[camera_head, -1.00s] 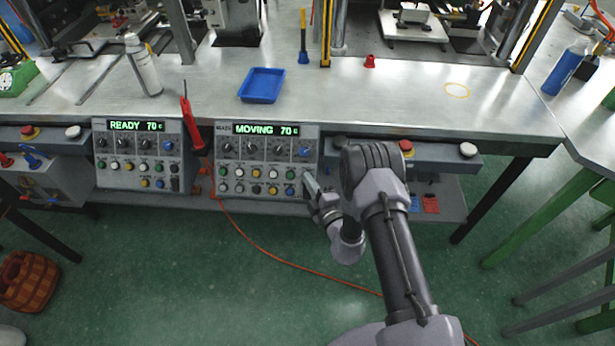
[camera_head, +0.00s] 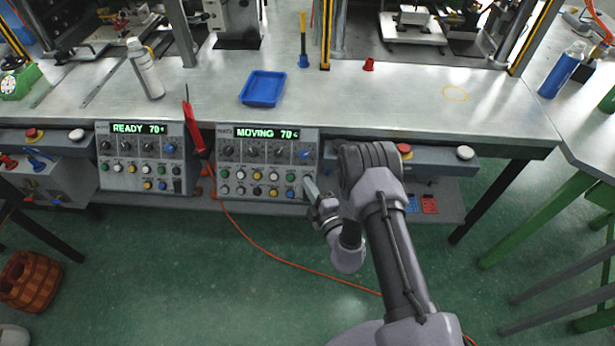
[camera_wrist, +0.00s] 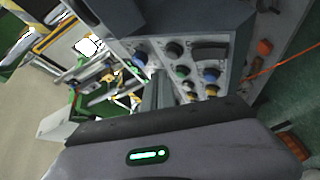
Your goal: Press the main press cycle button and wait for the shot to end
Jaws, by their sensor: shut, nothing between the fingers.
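The right control panel (camera_head: 268,203) on the bench front has a lit green display (camera_head: 267,133) reading MOVING 70. Below it are dark knobs, a blue knob (camera_head: 304,154) and rows of coloured buttons, with a green button (camera_head: 291,177) near the right end. My gripper (camera_head: 308,183) is shut and empty, its tips at the panel's lower right edge. In the wrist view the closed fingers (camera_wrist: 158,88) point at the panel face among knobs and buttons. I cannot tell whether they touch a button, or which button is the main press cycle button.
The left panel (camera_head: 138,192) reads READY 70. A red-handled tool (camera_head: 195,137) hangs between the panels. A blue tray (camera_head: 263,88), white bottle (camera_head: 147,70) and red cone (camera_head: 369,65) stand on the bench. A red emergency button (camera_head: 404,149) is right of my arm. An orange hose (camera_head: 290,266) crosses the floor.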

